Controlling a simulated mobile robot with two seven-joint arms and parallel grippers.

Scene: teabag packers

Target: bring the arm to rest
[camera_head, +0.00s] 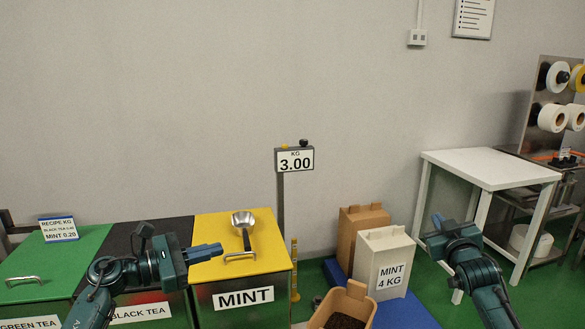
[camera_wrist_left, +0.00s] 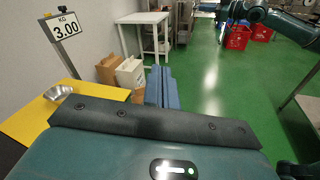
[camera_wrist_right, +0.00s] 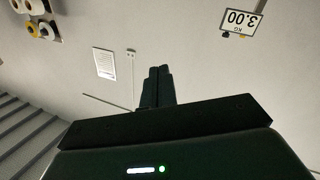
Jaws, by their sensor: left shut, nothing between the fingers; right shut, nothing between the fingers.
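My left gripper (camera_head: 207,253) is shut and empty above the bins, its fingers pointing right beside the yellow lid of the mint bin (camera_head: 243,297). Its closed fingers also show in the left wrist view (camera_wrist_left: 162,88). My right gripper (camera_head: 437,222) is at the right in the head view, in front of the white table. In the right wrist view its fingers (camera_wrist_right: 157,87) are together with nothing between them, against the wall.
A metal scoop (camera_head: 243,222) lies on the yellow lid. A scale display (camera_head: 294,160) reads 3.00. A white mint bag (camera_head: 384,262), a brown bag (camera_head: 357,232) and a crate (camera_head: 343,305) stand right of the bins. A white table (camera_head: 487,165) stands at the right.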

